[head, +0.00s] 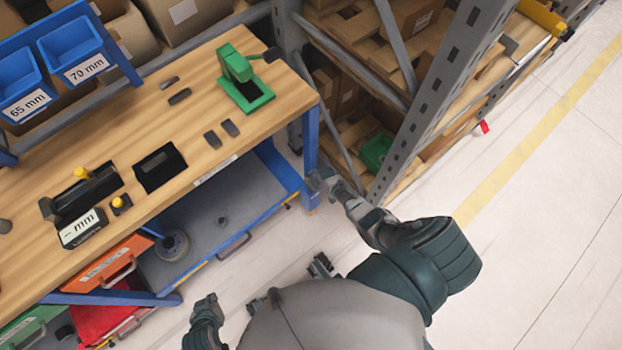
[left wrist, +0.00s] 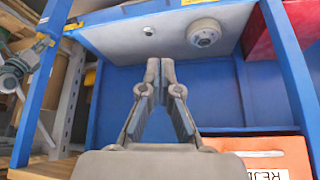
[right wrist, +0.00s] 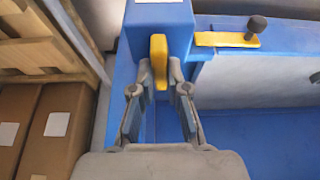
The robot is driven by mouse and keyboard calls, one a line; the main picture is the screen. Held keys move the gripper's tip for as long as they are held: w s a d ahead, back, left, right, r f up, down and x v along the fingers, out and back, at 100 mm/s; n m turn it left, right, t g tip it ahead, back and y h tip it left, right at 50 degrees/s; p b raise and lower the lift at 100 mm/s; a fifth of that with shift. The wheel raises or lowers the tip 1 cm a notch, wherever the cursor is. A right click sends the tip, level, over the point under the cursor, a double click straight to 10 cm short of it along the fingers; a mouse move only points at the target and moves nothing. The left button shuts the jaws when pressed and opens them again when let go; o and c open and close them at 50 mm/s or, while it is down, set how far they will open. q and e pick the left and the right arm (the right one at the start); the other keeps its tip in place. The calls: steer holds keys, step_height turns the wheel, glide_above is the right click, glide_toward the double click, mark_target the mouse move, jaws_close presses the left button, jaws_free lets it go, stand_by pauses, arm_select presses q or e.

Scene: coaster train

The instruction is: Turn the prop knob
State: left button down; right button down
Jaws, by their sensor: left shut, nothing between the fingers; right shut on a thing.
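The prop knob, a yellow lever (right wrist: 158,52), stands on a blue block at the table leg. In the right wrist view my right gripper (right wrist: 160,66) is shut on it, one finger on each side. In the head view my right gripper (head: 325,178) reaches to the blue block (head: 311,198), and the knob is hidden there. My left gripper (left wrist: 160,66) is shut and empty in front of the lower shelf (left wrist: 182,45).
A yellow bar with a black knob (right wrist: 256,25) is beside the block. The wooden workbench (head: 130,120) carries a green fixture (head: 240,75) and dark parts. An orange drawer (head: 112,265) hangs below. A storage rack (head: 440,95) stands right; the floor beyond is clear.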

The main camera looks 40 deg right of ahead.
arm_select(q)
steer(key=w+d+r+t+h+b, duration=0.2)
steer(key=w+d+r+t+b, duration=0.25)
steer(key=w+t, duration=0.35)
arm_select(e)
steer(key=n, duration=0.2)
steer(key=n+y, duration=0.2)
steer(key=n, duration=0.1)
steer(key=shift+d+f+n+g+p, duration=0.2)
steer(key=shift+f+n+g+p, duration=0.1)
steer(key=shift+g+p, duration=0.1)
steer(key=shift+n+g+y+b, duration=0.3)
steer(key=shift+n+b, duration=0.7)
steer(key=shift+n, duration=0.2)
steer(key=shift+w+r+n+g+y+b, duration=0.1)
steer(key=shift+n+g+y+b, duration=0.2)
steer(key=shift+n+b, duration=0.7)
arm_select(q)
steer(key=w+d+r+t+h, duration=0.1)
steer(key=w+r+t+h, duration=0.1)
steer(key=r+t, duration=0.5)
steer(key=shift+w+r+t, duration=0.4)
steer(key=shift+w+r, duration=0.15)
steer(key=shift+r, duration=1.85)
arm_select(e)
steer(key=shift+r+n, duration=0.15)
steer(key=shift+n, duration=0.35)
